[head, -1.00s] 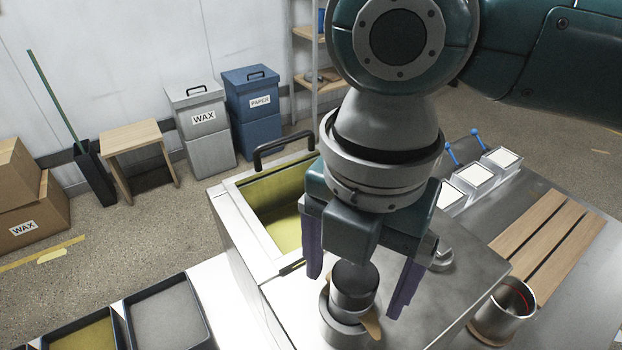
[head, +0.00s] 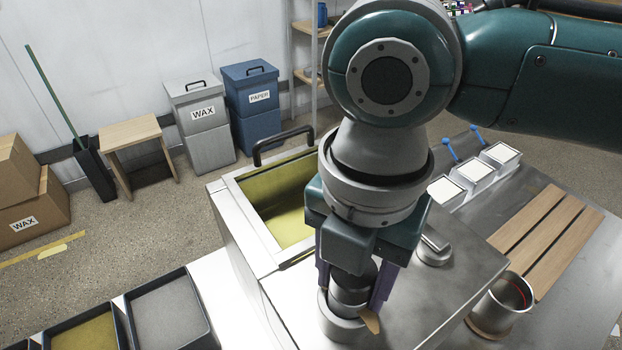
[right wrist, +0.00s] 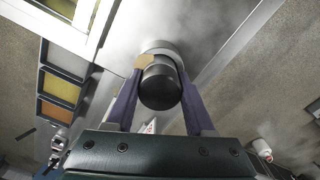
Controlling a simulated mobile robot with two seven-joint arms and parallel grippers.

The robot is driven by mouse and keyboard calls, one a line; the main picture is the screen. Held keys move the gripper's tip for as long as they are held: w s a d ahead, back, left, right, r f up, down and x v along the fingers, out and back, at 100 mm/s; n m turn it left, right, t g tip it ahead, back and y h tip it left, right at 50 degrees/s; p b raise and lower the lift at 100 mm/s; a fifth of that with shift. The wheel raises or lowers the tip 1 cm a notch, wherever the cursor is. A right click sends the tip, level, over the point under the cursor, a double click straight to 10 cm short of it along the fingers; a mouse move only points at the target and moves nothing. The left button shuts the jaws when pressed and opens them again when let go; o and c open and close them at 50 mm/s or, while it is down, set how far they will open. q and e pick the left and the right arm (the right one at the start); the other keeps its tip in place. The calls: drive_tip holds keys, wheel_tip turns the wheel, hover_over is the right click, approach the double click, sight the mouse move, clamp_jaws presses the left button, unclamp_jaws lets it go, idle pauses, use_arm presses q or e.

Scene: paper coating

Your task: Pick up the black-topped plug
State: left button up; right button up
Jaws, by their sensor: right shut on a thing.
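The black-topped plug (head: 349,290) stands upright in a round metal collar (head: 341,326) on the steel machine top. My right gripper (head: 352,300) points down over it, with its two purple fingers closed on the plug's sides. In the right wrist view the plug's dark round top (right wrist: 160,85) sits between the fingers (right wrist: 158,98). A tan tag (head: 370,320) hangs at the plug's side. The gripper hides part of the plug's top in the head view. My left gripper is not in view.
An open vat of yellow liquid (head: 290,215) with a black handle lies behind and left. A metal cup (head: 503,305) stands on the right, near wooden slats (head: 540,230). A small metal knob (head: 433,252) and white-topped blocks (head: 470,178) are also right. Trays (head: 168,310) lie front left.

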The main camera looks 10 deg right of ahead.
clamp_jaws()
drive_tip(key=shift+r, duration=0.1)
